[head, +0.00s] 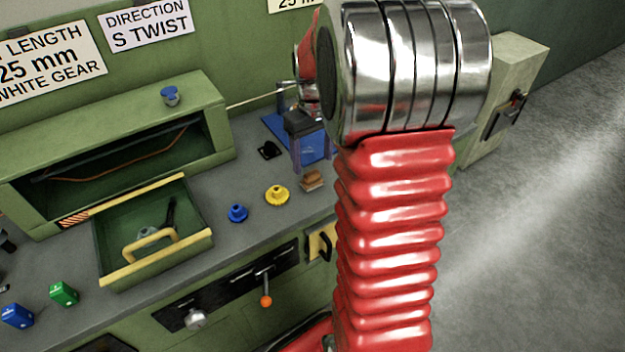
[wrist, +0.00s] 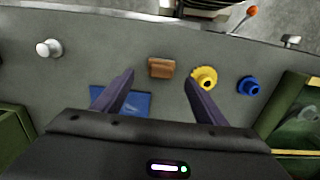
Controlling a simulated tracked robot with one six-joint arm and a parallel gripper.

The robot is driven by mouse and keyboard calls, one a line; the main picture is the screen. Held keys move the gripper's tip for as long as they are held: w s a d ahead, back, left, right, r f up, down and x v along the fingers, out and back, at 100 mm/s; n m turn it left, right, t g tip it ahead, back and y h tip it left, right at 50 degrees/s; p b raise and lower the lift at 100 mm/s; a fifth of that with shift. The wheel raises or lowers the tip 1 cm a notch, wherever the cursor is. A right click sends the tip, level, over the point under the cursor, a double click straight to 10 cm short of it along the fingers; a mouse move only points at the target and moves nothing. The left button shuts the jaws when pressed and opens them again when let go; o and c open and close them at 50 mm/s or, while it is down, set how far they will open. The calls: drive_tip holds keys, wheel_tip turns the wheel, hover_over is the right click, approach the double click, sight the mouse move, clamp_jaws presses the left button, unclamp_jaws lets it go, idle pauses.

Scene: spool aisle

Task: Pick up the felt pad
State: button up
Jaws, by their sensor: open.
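The felt pad appears to be the small brown block (head: 312,180) on the grey bench top, right of the yellow gear. In the wrist view the brown pad (wrist: 161,68) lies flat, just beyond and between the fingertips. My gripper (wrist: 158,80) is open and empty, its two dark purple fingers spread wider than the pad. In the head view my gripper (head: 308,162) hangs above and just behind the pad, partly hidden by my red arm. I cannot tell its exact height.
A yellow gear (head: 277,195) and a blue gear (head: 237,213) stand left of the pad. The yellow gear is close to one finger in the wrist view. A blue mat (head: 272,124) lies behind. An open green drawer (head: 198,245) juts out at left.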

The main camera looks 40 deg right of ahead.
sight(312, 172)
drive_tip(key=shift+f, duration=0.8)
drive_tip(key=shift+w+a+f, duration=0.1)
drive_tip(key=shift+f, duration=2.55)
drive_tip(key=c, duration=1.2)
drive_tip(key=shift+r, duration=0.15)
wheel_tip(312, 172, up, 10)
drive_tip(key=shift+f, duration=0.1)
